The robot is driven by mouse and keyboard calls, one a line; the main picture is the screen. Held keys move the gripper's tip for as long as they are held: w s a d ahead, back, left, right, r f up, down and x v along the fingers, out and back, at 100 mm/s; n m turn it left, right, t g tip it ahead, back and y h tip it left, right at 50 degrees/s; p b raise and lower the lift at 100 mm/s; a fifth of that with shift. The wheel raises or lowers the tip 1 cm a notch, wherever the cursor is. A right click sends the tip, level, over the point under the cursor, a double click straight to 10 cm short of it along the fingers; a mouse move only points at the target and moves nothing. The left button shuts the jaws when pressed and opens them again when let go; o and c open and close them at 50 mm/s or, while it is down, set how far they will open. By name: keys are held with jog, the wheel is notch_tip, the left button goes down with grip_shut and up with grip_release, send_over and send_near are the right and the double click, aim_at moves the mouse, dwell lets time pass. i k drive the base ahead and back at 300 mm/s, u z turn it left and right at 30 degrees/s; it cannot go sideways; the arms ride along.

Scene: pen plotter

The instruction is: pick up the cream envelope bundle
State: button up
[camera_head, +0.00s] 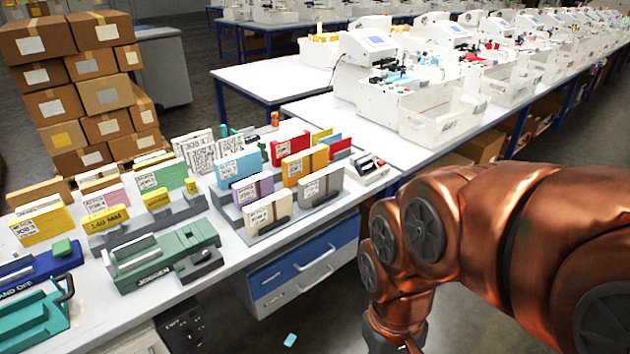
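A cream envelope bundle (268,214) stands upright in a grey holder at the front of the rack on the white table. Its front carries a printed label too small to read for sure. A second pale bundle (320,184), greyish white to cream, stands to its right, so I cannot fully tell the two apart by colour. My copper arm fills the right side and bends down past the table's front edge. Its end runs out of the bottom of the picture, and the gripper fingers do not show. Nothing of mine touches the bundles.
Yellow, pink, green, blue, purple, orange and red bundles crowd around. A green-grey jogger machine (165,256) stands to the left. Blue drawers (305,262) hang below the table. White bins (440,115) and plotters stand behind. A small blue item (290,339) lies on the floor.

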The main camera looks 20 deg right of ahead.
aim_at(262, 214)
jog(key=z, duration=0.7)
jog(key=i, duration=1.1)
jog(key=u, duration=2.7)
